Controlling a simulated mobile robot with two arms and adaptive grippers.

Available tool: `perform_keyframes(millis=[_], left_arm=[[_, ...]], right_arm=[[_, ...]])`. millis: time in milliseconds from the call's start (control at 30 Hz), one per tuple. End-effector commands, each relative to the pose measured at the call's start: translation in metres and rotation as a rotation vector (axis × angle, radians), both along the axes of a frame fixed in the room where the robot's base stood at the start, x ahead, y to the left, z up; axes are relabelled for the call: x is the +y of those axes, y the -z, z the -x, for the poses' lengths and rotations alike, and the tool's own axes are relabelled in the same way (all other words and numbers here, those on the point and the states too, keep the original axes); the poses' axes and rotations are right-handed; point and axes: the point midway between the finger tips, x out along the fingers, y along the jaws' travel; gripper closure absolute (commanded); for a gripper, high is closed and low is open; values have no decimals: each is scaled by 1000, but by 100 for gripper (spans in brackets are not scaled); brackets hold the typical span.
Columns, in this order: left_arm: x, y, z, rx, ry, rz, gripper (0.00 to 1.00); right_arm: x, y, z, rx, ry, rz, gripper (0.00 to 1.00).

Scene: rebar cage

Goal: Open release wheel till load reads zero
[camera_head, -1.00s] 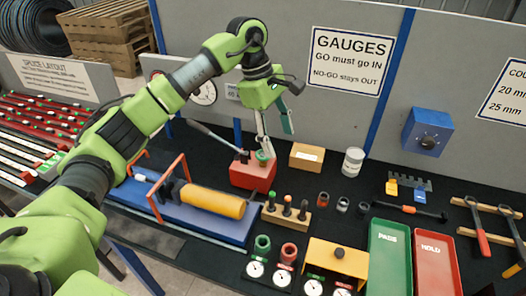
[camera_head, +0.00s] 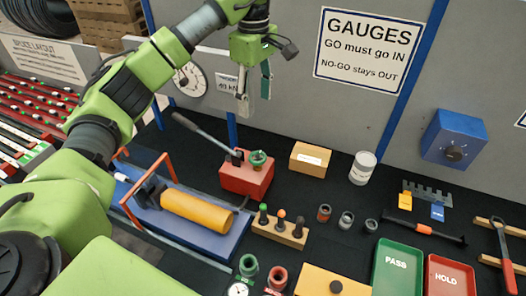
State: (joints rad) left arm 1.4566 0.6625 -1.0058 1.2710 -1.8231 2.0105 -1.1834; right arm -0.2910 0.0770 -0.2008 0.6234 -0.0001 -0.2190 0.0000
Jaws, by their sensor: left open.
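The green release wheel (camera_head: 258,159) sits on top of the red pump block (camera_head: 246,181), whose grey lever (camera_head: 198,131) slants up to the left. My left gripper (camera_head: 254,88) is open and empty. It hangs above the wheel, clear of it, with its fingers pointing down. The round dial gauge (camera_head: 187,79) is on the back panel, partly hidden by my left arm; its reading is too small to tell. My right gripper is not in view.
A blue jack bed (camera_head: 222,235) with a yellow cylinder (camera_head: 196,212) stands in front left of the pump. A cardboard box (camera_head: 310,159) and a white tin (camera_head: 362,168) stand to its right. A rack of plug gauges (camera_head: 281,229) lies in front.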

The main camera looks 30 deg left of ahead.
Motion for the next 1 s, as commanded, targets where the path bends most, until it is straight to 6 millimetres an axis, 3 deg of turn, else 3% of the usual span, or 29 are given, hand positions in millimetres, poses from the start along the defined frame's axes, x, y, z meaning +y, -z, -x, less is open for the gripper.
perform_keyframes(millis=[33, 500, 767, 1000], left_arm=[[0, 12, 0, 0, 0, 0, 44], [0, 65, 0, -1, 1, 1, 44], [-1, 80, 1, 2, 3, 2, 44], [-1, 119, 2, 5, 2, 1, 44]], right_arm=[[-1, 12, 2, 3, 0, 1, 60], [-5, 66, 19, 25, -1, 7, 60], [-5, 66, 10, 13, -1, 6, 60], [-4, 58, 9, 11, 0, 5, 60]])
